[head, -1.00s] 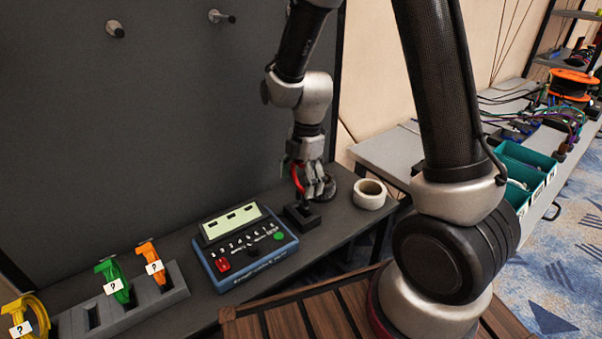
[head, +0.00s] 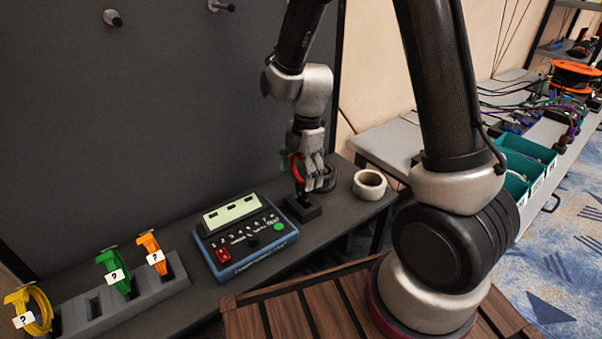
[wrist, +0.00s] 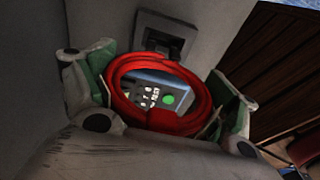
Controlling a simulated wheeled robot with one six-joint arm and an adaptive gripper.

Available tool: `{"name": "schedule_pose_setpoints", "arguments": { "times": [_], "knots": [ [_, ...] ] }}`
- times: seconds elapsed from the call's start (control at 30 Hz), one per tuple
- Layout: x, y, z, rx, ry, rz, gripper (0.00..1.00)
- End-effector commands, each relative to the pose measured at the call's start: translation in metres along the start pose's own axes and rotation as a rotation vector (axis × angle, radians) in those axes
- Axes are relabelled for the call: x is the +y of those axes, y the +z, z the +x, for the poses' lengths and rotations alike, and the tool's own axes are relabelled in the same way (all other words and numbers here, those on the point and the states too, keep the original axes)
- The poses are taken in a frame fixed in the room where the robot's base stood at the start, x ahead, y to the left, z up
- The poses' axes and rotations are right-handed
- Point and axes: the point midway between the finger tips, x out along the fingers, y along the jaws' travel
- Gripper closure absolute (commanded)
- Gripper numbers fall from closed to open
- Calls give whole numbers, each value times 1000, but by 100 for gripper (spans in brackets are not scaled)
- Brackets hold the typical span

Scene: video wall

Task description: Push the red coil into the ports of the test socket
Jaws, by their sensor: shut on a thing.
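My gripper (head: 312,178) is shut on the red coil (head: 298,170), just above a small black block, which I take to be the test socket (head: 303,208), right of the tester. In the wrist view the red coil (wrist: 163,120) is a ring between the two fingers, and the socket (wrist: 165,36) shows beyond it with a dark opening. I cannot tell whether the coil touches the socket. The blue tester (head: 245,234) has a pale screen, numbered marks, a red switch and a green button. Part of the tester shows through the ring.
A roll of white tape (head: 369,184) stands right of the socket. At left a grey rack (head: 95,312) holds yellow (head: 38,308), green (head: 113,270) and orange (head: 150,250) coils with question-mark tags; some slots are empty. A dark panel (head: 130,120) rises behind the bench.

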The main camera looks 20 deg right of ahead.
Motion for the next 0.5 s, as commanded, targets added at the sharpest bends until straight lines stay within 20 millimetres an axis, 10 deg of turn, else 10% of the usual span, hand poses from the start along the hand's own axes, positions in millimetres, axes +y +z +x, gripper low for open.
{"name": "schedule_pose_setpoints", "arguments": {
  "times": [0.5],
  "knots": [
    [0, 1, 4, 0, 0, 0, 41]
  ]
}}
